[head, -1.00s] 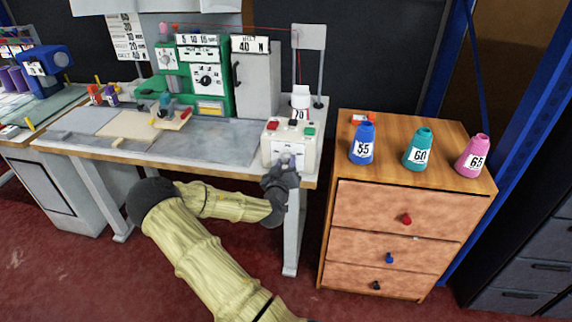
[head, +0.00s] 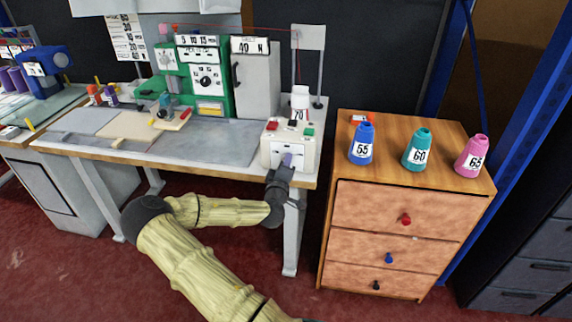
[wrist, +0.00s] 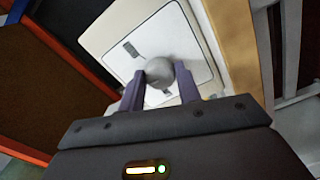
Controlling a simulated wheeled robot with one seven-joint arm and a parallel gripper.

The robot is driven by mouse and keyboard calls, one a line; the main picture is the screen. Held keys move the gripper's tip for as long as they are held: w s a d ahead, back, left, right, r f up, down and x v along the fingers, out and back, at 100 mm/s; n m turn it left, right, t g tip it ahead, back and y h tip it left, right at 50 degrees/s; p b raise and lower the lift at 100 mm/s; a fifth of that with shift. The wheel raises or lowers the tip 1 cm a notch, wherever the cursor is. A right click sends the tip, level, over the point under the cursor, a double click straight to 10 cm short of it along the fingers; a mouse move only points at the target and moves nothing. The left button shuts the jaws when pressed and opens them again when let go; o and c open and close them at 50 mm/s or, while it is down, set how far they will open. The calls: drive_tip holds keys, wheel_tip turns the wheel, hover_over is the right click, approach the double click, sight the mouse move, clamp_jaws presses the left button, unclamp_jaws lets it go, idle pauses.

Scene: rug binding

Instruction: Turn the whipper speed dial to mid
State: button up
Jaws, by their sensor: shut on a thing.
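The whipper speed dial (wrist: 160,73) is a round grey knob on a white face plate (wrist: 186,32) with small dark grey marks. The plate is on the front of a small white control box (head: 299,151) at the right end of the work table. My gripper (wrist: 158,88) is shut on the dial, one purple-grey finger at each side. In the head view my gripper (head: 288,160) reaches the box front from below and covers the dial. I cannot tell where the dial points.
The table's front edge (head: 225,171) lies just above my forearm. Red floor is open in front.

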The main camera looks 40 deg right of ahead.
drive_tip(key=shift+a+f, duration=0.1)
drive_tip(key=shift+f, duration=0.05)
drive_tip(key=o, duration=1)
drive_tip(key=shift+c, duration=0.2)
drive_tip(key=p+v, duration=0.6)
drive_tip(key=v, duration=1.1)
drive_tip(key=shift+s+p, duration=0.25)
drive_tip(key=shift+p, duration=0.05)
drive_tip(key=shift+w, duration=0.1)
